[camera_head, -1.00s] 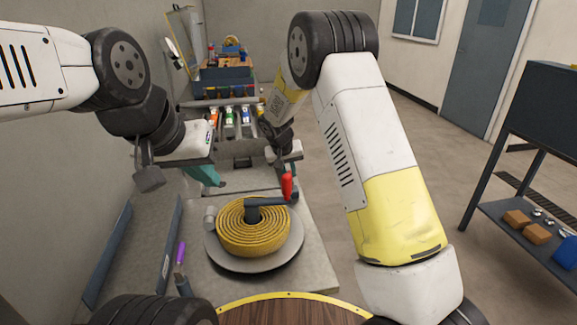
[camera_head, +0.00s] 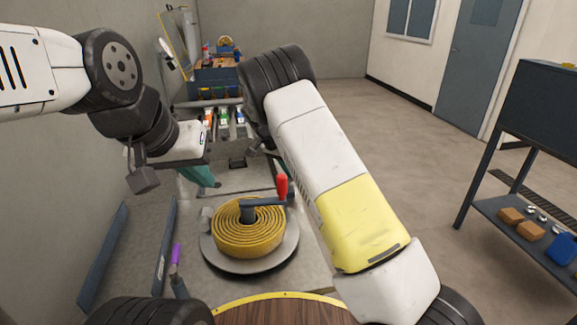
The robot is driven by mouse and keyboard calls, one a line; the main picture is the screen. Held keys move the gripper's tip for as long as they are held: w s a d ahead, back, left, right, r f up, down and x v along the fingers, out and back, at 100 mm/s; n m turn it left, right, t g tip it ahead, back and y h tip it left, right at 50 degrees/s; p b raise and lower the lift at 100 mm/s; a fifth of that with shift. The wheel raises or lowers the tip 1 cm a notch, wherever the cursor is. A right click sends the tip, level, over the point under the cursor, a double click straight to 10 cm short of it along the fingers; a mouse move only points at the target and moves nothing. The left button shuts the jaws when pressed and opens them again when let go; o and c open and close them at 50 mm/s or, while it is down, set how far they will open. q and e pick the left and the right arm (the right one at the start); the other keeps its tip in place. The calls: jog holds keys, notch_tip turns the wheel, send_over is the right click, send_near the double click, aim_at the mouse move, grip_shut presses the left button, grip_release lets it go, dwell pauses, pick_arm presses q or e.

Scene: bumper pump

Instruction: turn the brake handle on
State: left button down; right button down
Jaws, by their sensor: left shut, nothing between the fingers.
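The hose reel's crank has a dark arm and an upright red grip (camera_head: 282,186), over a coiled yellow hose (camera_head: 250,238) on a grey disc. A purple-topped lever (camera_head: 176,256) stands at the reel's lower left. I cannot tell which is the brake handle. My left gripper (camera_head: 200,168) is shut and empty, above and left of the reel, near a teal part (camera_head: 199,177) and apart from both handles.
A dark rail (camera_head: 105,255) runs along the left wall side. Coloured levers (camera_head: 223,116) and a blue toolbox (camera_head: 215,80) are behind the reel. A shelf (camera_head: 530,225) with blocks stands right. The floor between is clear.

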jog(key=m, duration=0.1)
jog(key=m+g, duration=0.1)
jog(key=m, duration=0.1)
jog(key=shift+s+d+m, duration=0.25)
jog(key=shift+s+m, duration=0.05)
jog(key=shift+s, duration=0.05)
jog(key=shift+s+d+m+g, duration=0.1)
jog(key=shift+s+m+g, duration=0.15)
jog(key=shift+m+g, duration=0.8)
jog(key=shift+m+t, duration=0.25)
jog(key=shift+m, duration=0.1)
jog(key=c, duration=1.4)
grip_release()
jog(key=shift+r, duration=0.1)
jog(key=v, duration=0.7)
jog(key=shift+r, duration=0.2)
jog(key=shift+r, duration=0.1)
